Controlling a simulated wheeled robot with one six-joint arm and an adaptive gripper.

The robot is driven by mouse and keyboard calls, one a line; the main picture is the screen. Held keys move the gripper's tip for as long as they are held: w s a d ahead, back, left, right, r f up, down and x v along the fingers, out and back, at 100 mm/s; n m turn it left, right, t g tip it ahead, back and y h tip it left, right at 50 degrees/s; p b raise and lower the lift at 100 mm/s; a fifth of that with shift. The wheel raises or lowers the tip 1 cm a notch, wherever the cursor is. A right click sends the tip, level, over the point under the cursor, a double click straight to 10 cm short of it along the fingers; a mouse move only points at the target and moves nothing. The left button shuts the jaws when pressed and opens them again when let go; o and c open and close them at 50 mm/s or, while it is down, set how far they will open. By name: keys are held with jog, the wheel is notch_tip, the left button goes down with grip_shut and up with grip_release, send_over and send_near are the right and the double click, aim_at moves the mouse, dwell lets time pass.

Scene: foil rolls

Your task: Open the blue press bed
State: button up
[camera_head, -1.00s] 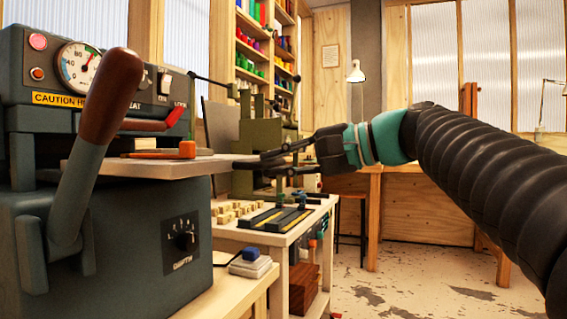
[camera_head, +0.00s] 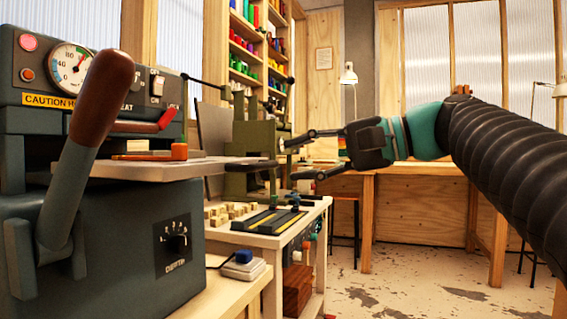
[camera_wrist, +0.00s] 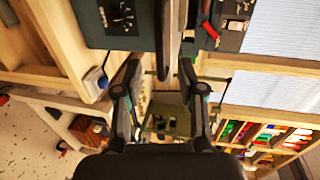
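The blue-grey press (camera_head: 120,240) stands at the left of the head view, with a gauge, a caution label and a wood-topped lever (camera_head: 90,130). Its flat grey bed (camera_head: 130,171) juts out to the right, with a dark handle (camera_head: 252,171) at its right end. My gripper (camera_head: 291,159) is open and empty, its fingers just right of the handle and apart from it in the head view. In the wrist view the open fingers (camera_wrist: 160,70) flank the line of the bed's edge; contact cannot be told there. An orange-ended tool (camera_head: 179,152) lies on the bed.
A low table (camera_head: 255,240) beyond the press holds wooden blocks (camera_head: 225,213) and dark bars (camera_head: 268,221). A green machine (camera_head: 250,140) stands behind. A blue-topped switch (camera_head: 243,257) lies by the press. Open floor lies to the right.

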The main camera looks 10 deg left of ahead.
jog(key=v, duration=0.6)
jog(key=shift+d, duration=0.15)
jog(key=shift+s, duration=0.1)
jog(key=w+d+f+m+t+h, duration=0.2)
jog(key=w+d+f+t+h, duration=0.1)
jog(key=w+f, duration=0.4)
jog(key=s+d+f+h, duration=0.1)
jog(key=d+f+h, duration=0.2)
jog(key=f, duration=0.5)
jog(key=s+d+f+h, duration=0.2)
jog(key=f, duration=0.6)
jog(key=s+d+f+n+h+p, duration=0.2)
jog(key=s+f+h, duration=0.1)
jog(key=s+f, duration=0.5)
jog(key=s+d+f+n+g+h+p, duration=0.1)
jog(key=s+d+f+n+h+p, duration=0.1)
jog(key=s+f, duration=0.7)
jog(key=shift+s+f+n+h, duration=0.2)
jog(key=shift+s+n+h, duration=0.3)
jog(key=shift+s+h, duration=0.55)
